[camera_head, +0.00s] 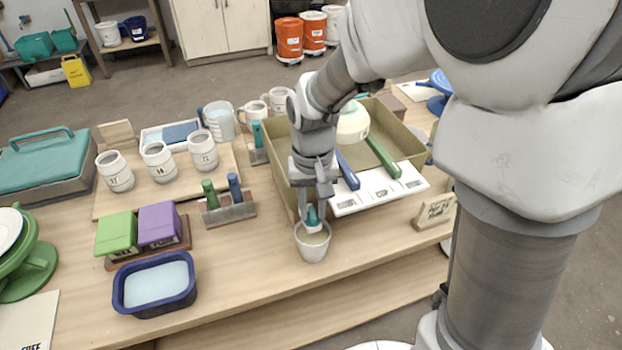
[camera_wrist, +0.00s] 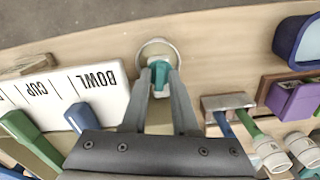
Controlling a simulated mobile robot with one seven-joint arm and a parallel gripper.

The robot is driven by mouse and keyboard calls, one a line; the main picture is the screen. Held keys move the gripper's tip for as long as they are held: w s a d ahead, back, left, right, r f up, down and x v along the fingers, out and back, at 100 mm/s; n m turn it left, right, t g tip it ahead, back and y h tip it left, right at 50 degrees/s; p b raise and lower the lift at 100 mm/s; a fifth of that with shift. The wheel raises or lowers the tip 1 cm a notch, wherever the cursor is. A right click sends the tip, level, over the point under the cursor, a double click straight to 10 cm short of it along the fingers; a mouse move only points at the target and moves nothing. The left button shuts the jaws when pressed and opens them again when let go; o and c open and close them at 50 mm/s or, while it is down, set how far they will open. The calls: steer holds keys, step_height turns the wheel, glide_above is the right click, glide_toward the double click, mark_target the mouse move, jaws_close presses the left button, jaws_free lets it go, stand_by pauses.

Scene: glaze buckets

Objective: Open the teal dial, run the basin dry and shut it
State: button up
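The teal dial (camera_head: 312,215) sits at the front of the olive basin (camera_head: 278,172), above a small white bucket (camera_head: 311,250). My gripper (camera_head: 314,205) points down with one finger on each side of the dial. In the wrist view the dial (camera_wrist: 160,72) fills the gap between the fingertips, with the bucket's round rim (camera_wrist: 158,43) around and beyond it. The fingers look closed against the dial.
Blue (camera_head: 347,170) and green (camera_head: 383,156) handles lean over the board, right of my gripper. A rack with two handles (camera_head: 230,212) stands to the left. A navy tub (camera_head: 155,284) and green and purple boxes (camera_head: 159,223) stand farther left. Bare tabletop lies left of the bucket.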

mark_target(313, 213)
step_height(313, 213, up, 17)
steer(key=p, duration=0.2)
steer(key=shift+r+p, duration=0.2)
steer(key=shift+p, duration=0.15)
